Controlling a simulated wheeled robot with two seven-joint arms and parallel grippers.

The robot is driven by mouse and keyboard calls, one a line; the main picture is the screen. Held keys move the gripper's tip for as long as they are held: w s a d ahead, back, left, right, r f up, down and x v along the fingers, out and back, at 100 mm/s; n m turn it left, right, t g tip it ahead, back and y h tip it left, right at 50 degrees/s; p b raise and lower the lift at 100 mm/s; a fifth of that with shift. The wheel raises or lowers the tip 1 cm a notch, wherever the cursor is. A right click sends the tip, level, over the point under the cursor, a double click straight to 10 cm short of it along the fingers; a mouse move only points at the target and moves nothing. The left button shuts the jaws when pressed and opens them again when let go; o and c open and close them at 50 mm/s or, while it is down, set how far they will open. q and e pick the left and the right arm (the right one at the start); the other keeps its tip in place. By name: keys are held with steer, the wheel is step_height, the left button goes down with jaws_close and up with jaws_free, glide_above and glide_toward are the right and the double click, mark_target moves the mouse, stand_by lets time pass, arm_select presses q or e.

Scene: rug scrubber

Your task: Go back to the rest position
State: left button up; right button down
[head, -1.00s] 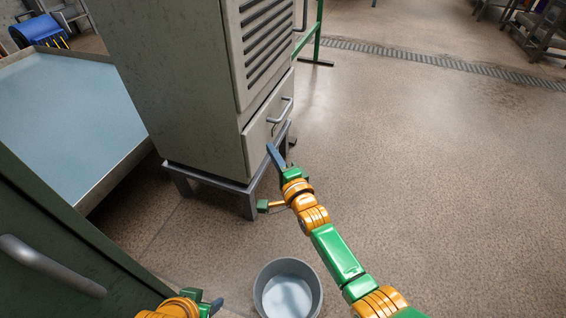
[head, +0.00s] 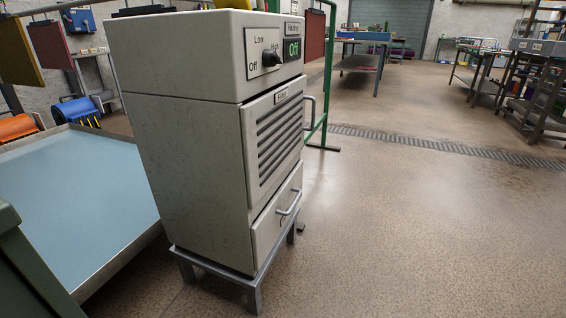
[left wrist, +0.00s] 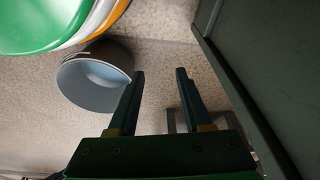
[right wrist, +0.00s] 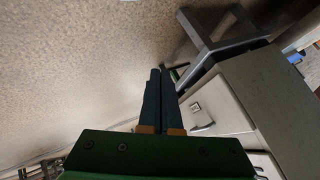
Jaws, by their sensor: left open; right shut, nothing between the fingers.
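My left gripper (left wrist: 160,88) is open and empty in the left wrist view, above the floor beside a dark green panel. My right gripper (right wrist: 160,72) is shut with its fingers together in the right wrist view, apart from the grey cabinet and its metal stand. Neither gripper shows in the head view. The heater cabinet (head: 190,150) stands upright on a metal stand (head: 254,290).
A grey bucket (left wrist: 82,85) with pale contents stands on the floor near my left gripper. A blue-topped table (head: 75,205) is left of the cabinet. A green rail (head: 328,90) stands behind it. The floor to the right is open, with benches farther back.

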steer(key=s+d+f+n+g+h, duration=0.1)
steer(key=s+d+f+n+g, duration=0.2)
steer(key=s, duration=0.4)
steer(key=s+d+f+n+g+h, duration=0.1)
steer(key=s+d+f+n+g, duration=0.2)
steer(key=s, duration=0.5)
arm_select(q)
steer(key=s+a+r+p, duration=0.1)
steer(key=s+r+p, duration=0.6)
steer(key=p, duration=1.1)
steer(key=s+a+r+g+p, duration=0.1)
steer(key=s+r+p, duration=0.6)
steer(key=r+p, duration=0.8)
steer(key=shift+a+r+g+p, duration=0.2)
steer(key=shift+r+g+p, duration=0.15)
steer(key=shift+p, duration=1.7)
arm_select(e)
steer(key=s+d+r, duration=0.1)
steer(key=s+r, duration=0.3)
steer(key=r, duration=0.3)
steer(key=s+d+r+g, duration=0.1)
steer(key=s+r, duration=0.4)
steer(key=r, duration=0.3)
steer(key=s+d+r+n, duration=0.1)
steer(key=s+r, duration=0.4)
steer(key=r, duration=0.3)
steer(key=shift+s+d+r+g+h, duration=0.2)
steer(key=shift+g+h, duration=0.1)
steer(key=shift+g, duration=0.1)
